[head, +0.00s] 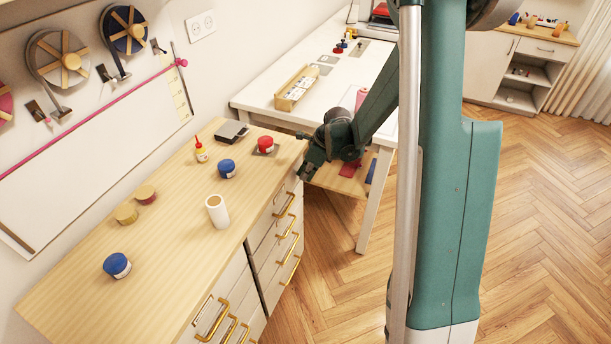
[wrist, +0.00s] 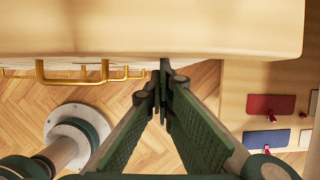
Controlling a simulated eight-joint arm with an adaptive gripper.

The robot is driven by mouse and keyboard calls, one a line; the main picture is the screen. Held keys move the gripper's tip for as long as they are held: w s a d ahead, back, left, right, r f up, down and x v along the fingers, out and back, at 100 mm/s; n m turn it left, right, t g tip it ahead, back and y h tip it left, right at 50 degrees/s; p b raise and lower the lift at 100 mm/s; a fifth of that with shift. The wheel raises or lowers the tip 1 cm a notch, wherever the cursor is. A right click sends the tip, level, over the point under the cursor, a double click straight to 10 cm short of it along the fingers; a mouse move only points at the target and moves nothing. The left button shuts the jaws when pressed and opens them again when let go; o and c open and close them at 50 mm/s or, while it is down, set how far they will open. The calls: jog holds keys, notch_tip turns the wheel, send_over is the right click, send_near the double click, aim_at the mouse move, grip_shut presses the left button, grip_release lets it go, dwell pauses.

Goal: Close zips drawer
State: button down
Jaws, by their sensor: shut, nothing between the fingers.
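The drawer cabinet (head: 262,231) has pale fronts and gold bar handles under a light wooden top. Its right column holds several drawers, with an upper handle (head: 285,204) near the far corner. No label shows which one is the zips drawer, and I cannot tell whether any front stands slightly out. My gripper (head: 308,168) is shut and empty at the cabinet's far right corner. In the wrist view, the fingertips (wrist: 165,76) meet just under the edge of the wooden top (wrist: 150,30). Gold handles (wrist: 95,76) show to their left, apart from them.
On the wooden top stand a white roll (head: 217,211), blue-lidded jars (head: 117,265), a red-lidded jar (head: 265,145) and a glue bottle (head: 201,152). A white table (head: 255,101) adjoins the far end, with a lower shelf (head: 340,180). The floor in front is clear.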

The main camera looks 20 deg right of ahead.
jog(key=shift+w+a+r, duration=0.1)
jog(key=shift+w+a, duration=0.1)
jog(key=s+d+r+p, duration=0.2)
jog(key=s+d+r, duration=0.3)
jog(key=r, duration=0.4)
jog(key=shift+s+d, duration=0.4)
jog(key=shift+d, duration=0.05)
jog(key=shift+r, duration=0.15)
dwell(0.3)
jog(key=s+a+r+n+t+h, duration=0.1)
jog(key=s+a+r+n, duration=0.35)
jog(key=r+n, duration=0.2)
jog(key=s+a+r+n+h, duration=0.1)
jog(key=s+a+r+n, duration=0.35)
jog(key=s+r, duration=0.2)
jog(key=s+a+r+n+t, duration=0.1)
jog(key=s+a+r+n, duration=0.1)
jog(key=s+n, duration=0.6)
jog(key=s+a+r+n+t+h, duration=0.1)
jog(key=s+a+r+n+t, duration=0.1)
jog(key=s+n, duration=0.6)
notch_tip(320, 180, up, 3)
jog(key=shift+a+f, duration=0.2)
jog(key=shift+a, duration=0.65)
